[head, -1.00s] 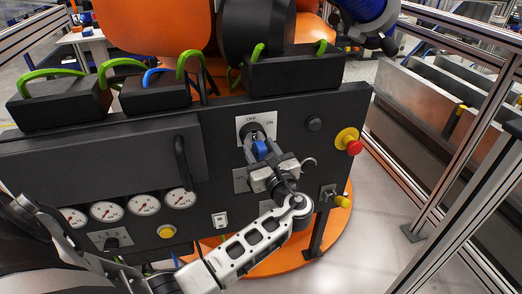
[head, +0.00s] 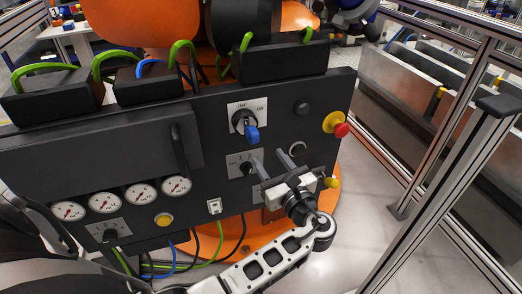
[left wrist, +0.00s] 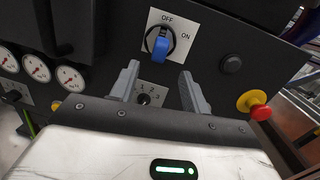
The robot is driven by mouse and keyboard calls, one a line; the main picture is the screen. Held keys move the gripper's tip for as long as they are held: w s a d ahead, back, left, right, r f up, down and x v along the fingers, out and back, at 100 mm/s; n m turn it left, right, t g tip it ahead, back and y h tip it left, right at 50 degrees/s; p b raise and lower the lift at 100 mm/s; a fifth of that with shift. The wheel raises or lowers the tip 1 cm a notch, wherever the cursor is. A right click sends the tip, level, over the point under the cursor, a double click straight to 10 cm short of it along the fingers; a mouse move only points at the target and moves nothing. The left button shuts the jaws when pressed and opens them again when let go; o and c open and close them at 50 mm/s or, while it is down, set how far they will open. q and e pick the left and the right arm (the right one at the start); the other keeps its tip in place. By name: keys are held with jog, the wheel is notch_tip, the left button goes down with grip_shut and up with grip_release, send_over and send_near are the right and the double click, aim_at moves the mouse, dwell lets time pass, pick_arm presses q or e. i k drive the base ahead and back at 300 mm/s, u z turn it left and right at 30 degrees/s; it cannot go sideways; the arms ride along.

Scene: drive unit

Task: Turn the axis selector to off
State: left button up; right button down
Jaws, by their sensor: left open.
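A small dark selector knob on a light plate (head: 235,166), marked with numbers, sits on the black panel. I take it for the axis selector; in the left wrist view its 1, 2, 3 plate (left wrist: 153,92) shows between my fingers, and its pointer is too small to read. Above it is a rotary switch with a blue handle (head: 251,133) on an OFF/ON plate; the handle (left wrist: 160,46) points downward, away from both words. My left gripper (head: 271,160) is open and empty, in front of the panel just right of the selector, apart from the blue handle. My right gripper is not in view.
A red and yellow emergency stop (head: 336,124) sticks out at the panel's right. Black buttons (head: 302,107), round gauges (head: 140,195), a yellow button (head: 163,220) and a vertical handle (head: 181,151) are also on the panel. A metal fence post (head: 450,180) stands to the right.

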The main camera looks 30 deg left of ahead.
aim_at(246, 167)
jog(key=k, duration=1)
